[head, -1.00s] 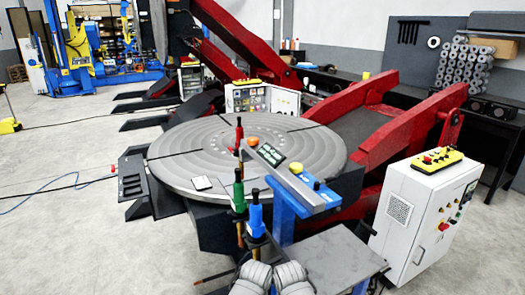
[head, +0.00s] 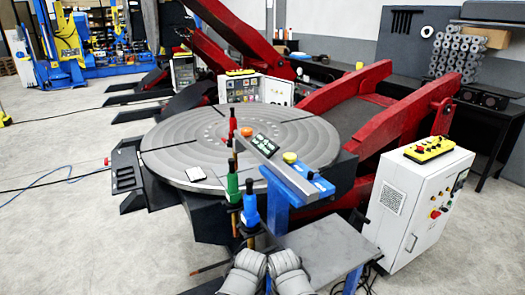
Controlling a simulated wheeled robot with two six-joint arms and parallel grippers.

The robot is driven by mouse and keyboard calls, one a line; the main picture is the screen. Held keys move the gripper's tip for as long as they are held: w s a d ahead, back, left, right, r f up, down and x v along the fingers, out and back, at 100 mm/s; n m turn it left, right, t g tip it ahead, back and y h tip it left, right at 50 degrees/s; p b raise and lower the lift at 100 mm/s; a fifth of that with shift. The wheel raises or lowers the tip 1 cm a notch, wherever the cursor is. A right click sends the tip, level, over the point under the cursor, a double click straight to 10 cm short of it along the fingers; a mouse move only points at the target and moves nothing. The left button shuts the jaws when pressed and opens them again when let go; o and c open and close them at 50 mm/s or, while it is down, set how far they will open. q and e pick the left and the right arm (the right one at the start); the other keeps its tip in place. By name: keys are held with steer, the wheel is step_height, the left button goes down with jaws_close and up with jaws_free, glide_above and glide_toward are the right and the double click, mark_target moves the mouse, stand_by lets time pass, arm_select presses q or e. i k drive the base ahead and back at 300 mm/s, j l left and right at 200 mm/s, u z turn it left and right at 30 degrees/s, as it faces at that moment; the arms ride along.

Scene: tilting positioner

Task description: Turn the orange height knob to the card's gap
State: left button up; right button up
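The orange knob (head: 247,131) sits on the far part of a narrow grey bar (head: 285,172), which reaches over the round grey turntable (head: 180,157). A dark card (head: 266,145) with green markings lies on the bar just nearer than the knob. The markings are too small to read, and I cannot tell the knob's setting or the gap. Two grey rounded parts of mine (head: 265,272) show side by side at the bottom edge, apart from the knob. No gripper fingers can be made out.
Upright red (head: 233,124), green (head: 233,187) and blue (head: 250,208) handles stand left of the bar. A grey shelf (head: 325,245) and a white control cabinet (head: 415,210) stand at the right. Open floor lies left.

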mark_target(245, 132)
steer(key=i+j+u, duration=0.15)
steer(key=j+u, duration=0.15)
steer(key=i+j+u, duration=0.3)
steer(key=j, duration=0.15)
steer(key=i+j+u, duration=0.1)
steer(key=j+u, duration=0.2)
steer(key=i+j+z, duration=0.2)
steer(key=j+z, duration=0.2)
steer(key=i+j+z, duration=0.1)
steer(key=z, duration=0.3)
steer(key=i+j+z, duration=0.1)
steer(key=j+z, duration=0.3)
steer(key=i+j+z, duration=0.1)
steer(key=z, duration=0.3)
